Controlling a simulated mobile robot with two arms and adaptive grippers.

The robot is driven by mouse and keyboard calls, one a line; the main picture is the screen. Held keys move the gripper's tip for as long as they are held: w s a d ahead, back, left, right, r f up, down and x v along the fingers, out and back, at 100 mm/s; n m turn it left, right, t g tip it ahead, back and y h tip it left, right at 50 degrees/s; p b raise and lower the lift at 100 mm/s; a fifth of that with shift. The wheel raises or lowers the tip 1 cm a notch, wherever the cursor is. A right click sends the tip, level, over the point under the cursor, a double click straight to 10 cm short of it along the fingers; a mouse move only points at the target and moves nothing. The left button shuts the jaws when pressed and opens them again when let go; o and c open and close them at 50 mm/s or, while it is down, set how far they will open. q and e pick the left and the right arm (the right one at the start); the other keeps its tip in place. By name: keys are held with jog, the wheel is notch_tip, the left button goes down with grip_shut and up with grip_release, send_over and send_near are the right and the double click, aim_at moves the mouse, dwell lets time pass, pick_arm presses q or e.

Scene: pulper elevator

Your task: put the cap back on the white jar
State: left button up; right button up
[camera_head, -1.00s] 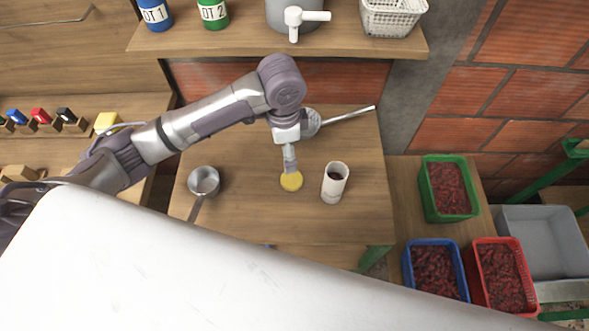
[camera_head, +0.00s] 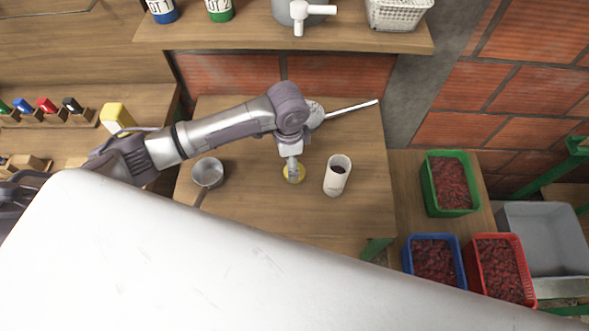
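The white jar (camera_head: 337,177) stands open on the wooden table, with dark contents showing inside its mouth. The yellow round cap (camera_head: 299,178) lies on the table to the left of the jar. My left gripper (camera_head: 294,179) points down over the cap, and its fingers cover the cap's middle. The fingers are too small to tell whether they are open or shut, or whether they touch the cap. My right gripper is not in view.
A metal pan (camera_head: 208,173) sits on the table (camera_head: 255,215) at left. A strainer-like tool with a long metal handle (camera_head: 352,108) lies behind the gripper. Green (camera_head: 449,183), blue (camera_head: 435,260) and red (camera_head: 500,270) crates of red cherries stand at right. The table's front middle is clear.

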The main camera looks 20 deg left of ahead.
pick_arm(q)
jog(key=shift+f, duration=0.15)
jog(key=shift+w+d+f+p, duration=0.1)
jog(key=shift+f+p, duration=0.1)
jog(key=shift+f, duration=0.65)
jog(key=shift+s+d+f+p, duration=0.15)
jog(key=shift+f+p, duration=0.1)
jog(key=shift+f, duration=0.6)
jog(key=shift+w+d+f+p, duration=0.1)
jog(key=shift+w+f+p, duration=0.1)
jog(key=shift+f, duration=0.65)
jog(key=c, duration=0.8)
